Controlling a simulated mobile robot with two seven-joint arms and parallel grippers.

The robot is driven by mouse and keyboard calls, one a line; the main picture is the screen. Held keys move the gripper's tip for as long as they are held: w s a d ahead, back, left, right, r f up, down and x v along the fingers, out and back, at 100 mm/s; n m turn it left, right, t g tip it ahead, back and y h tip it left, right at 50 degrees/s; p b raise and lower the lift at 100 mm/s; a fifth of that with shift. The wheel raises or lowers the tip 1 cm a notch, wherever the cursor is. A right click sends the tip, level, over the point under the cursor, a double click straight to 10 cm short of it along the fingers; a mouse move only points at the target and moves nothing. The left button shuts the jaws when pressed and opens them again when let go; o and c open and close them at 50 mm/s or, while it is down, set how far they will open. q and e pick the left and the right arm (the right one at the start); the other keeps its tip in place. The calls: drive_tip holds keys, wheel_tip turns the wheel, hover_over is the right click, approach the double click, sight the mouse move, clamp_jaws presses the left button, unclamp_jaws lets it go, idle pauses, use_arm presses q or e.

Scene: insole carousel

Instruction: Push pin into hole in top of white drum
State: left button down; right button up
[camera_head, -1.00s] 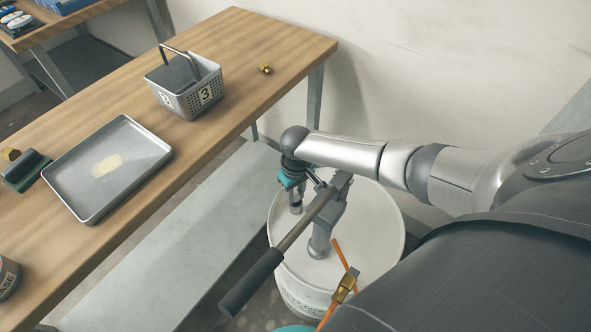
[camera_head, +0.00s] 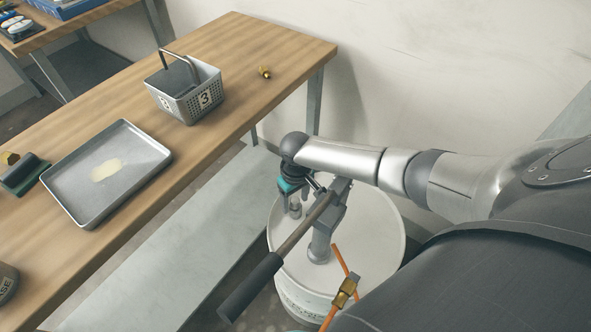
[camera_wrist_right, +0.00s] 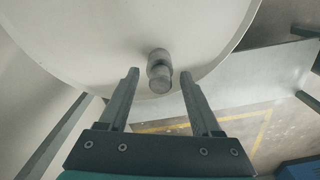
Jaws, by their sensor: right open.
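The white drum (camera_head: 375,262) stands on the floor at the lower middle of the head view; its pale lid (camera_wrist_right: 100,35) fills the top of the right wrist view. A short grey cylindrical pin (camera_wrist_right: 160,68) stands up from the lid near its edge; it also shows small in the head view (camera_head: 295,211). How deep it sits is not visible. My right gripper (camera_wrist_right: 160,76) is open. Its two fingers lie left and right of the pin in the wrist view, with a gap on each side. In the head view my wrist hides part of it. My left gripper is not in view.
A grey pump with a long black-gripped lever (camera_head: 252,287) rises from the lid beside my gripper. An orange hose with a brass fitting (camera_head: 345,292) is near. The wooden bench (camera_head: 225,125) at left holds a tray (camera_head: 130,195) and a basket (camera_head: 190,108).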

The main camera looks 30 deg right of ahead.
drive_tip(key=shift+r+p, duration=0.45)
drive_tip(key=shift+r, duration=0.3)
wheel_tip(320, 180, up, 4)
drive_tip(key=shift+f+p, duration=0.1)
drive_tip(key=shift+p, duration=0.85)
wheel_tip(320, 180, up, 4)
drive_tip(key=shift+s+r+p, duration=0.1)
drive_tip(key=shift+r+p, duration=0.05)
drive_tip(key=shift+p, duration=0.7)
wheel_tip(320, 180, up, 4)
drive_tip(key=p, duration=0.2)
hover_over(295, 200)
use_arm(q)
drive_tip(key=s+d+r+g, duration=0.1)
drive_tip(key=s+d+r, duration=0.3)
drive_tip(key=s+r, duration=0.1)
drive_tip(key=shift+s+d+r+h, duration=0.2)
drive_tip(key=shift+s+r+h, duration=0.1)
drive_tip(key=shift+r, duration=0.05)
use_arm(e)
drive_tip(key=shift+s+r, duration=0.25)
drive_tip(key=shift+r, duration=0.6)
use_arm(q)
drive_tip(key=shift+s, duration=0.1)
